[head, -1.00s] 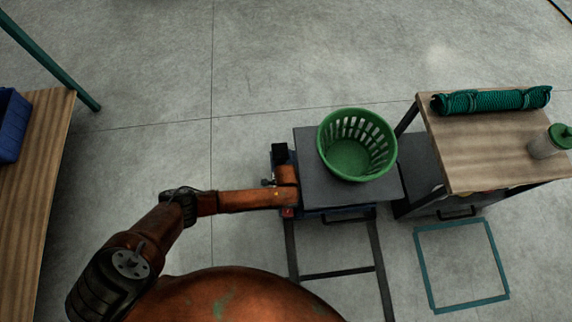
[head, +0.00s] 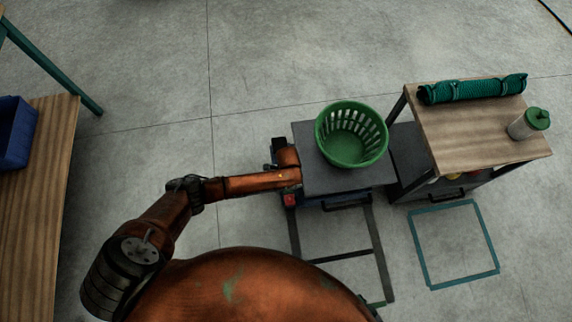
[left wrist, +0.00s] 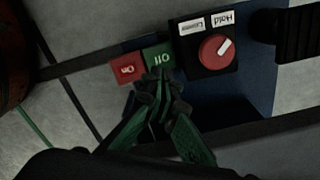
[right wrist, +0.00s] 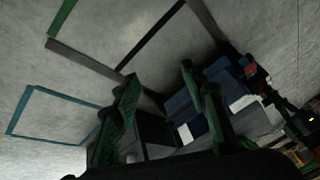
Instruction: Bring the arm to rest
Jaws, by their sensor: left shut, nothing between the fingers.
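In the head view my left arm reaches in from the left and ends at the left side of a grey-topped lift cart (head: 308,182); its fingers are hidden there. In the left wrist view my left gripper (left wrist: 160,84) is shut and empty. Its tips are in front of the cart's control panel, over the lower edge of the green button (left wrist: 158,57); I cannot tell whether they touch. A red button (left wrist: 127,69) and a red rotary knob (left wrist: 214,48) sit beside it. My right gripper (right wrist: 160,76) is open and empty in the right wrist view.
A green basket (head: 350,148) stands on the cart top. To its right is a wooden-topped table (head: 470,135) with a teal net roll (head: 472,88) and a green-lidded jar (head: 528,124). A wooden bench (head: 45,190) with a blue bin (head: 14,132) stands left. Floor between is clear.

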